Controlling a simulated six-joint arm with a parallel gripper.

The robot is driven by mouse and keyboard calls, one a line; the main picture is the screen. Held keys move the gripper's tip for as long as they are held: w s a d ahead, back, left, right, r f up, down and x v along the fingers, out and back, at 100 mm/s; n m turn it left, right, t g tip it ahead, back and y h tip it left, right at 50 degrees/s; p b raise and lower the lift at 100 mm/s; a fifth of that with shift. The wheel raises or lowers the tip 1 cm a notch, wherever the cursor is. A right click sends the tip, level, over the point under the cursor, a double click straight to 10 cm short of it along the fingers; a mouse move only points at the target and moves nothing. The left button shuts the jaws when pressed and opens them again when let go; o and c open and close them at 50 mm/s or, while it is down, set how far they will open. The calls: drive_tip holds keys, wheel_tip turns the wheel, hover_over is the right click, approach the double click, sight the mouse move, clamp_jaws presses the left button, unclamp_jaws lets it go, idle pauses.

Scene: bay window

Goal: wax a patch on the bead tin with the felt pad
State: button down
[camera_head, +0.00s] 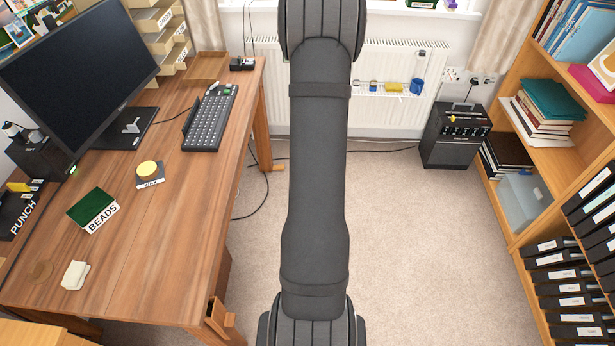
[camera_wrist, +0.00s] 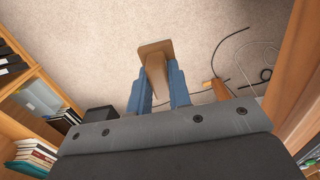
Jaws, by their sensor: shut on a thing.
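The bead tin (camera_head: 93,205) sits on the left desk, with a dark green top and a white front label reading BEADS. A wax tin (camera_head: 149,171) with a round yellow top and a WAX label stands behind it to the right. In the wrist view, my gripper (camera_wrist: 159,88) has blue fingers shut on a brown, flat-ended piece with a tapered grip, apparently the felt pad (camera_wrist: 154,49). The held piece is over the carpet, clear of the desk top. My gripper does not show in the head view; only my dark arm does.
Shelves (camera_head: 505,205) stand at right. The desk around the tin is mostly clear.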

drive_tip(key=w+a+r+n, duration=0.2)
drive_tip(key=w+a, duration=0.1)
drive_tip(key=a, duration=0.5)
drive_tip(key=w+a+r+n, duration=0.1)
drive_tip(key=w+a, duration=0.2)
drive_tip(key=a, duration=0.6)
drive_tip(key=w+a+r+n, duration=0.2)
drive_tip(key=w+a, duration=0.1)
drive_tip(key=a, duration=0.5)
drive_tip(key=s+a+r+n, duration=0.1)
drive_tip(key=s+a+r, duration=0.15)
drive_tip(key=a, duration=0.75)
drive_tip(key=s+a+r+n, duration=0.2)
drive_tip(key=s+a, duration=0.1)
drive_tip(key=a, duration=0.6)
drive_tip(key=s+a+r+n, duration=0.1)
drive_tip(key=s+a+r, duration=0.15)
drive_tip(key=a, duration=0.75)
drive_tip(key=shift+s+d+f, duration=0.1)
drive_tip(key=shift+s+f, duration=0.1)
drive_tip(key=shift+f, duration=1.3)
drive_tip(key=shift+s+d+f, duration=0.1)
drive_tip(key=shift+s+f, duration=0.1)
drive_tip(key=shift+f, duration=1.3)
drive_tip(key=shift+f, duration=0.6)
wheel_tip(320, 180, up, 7)
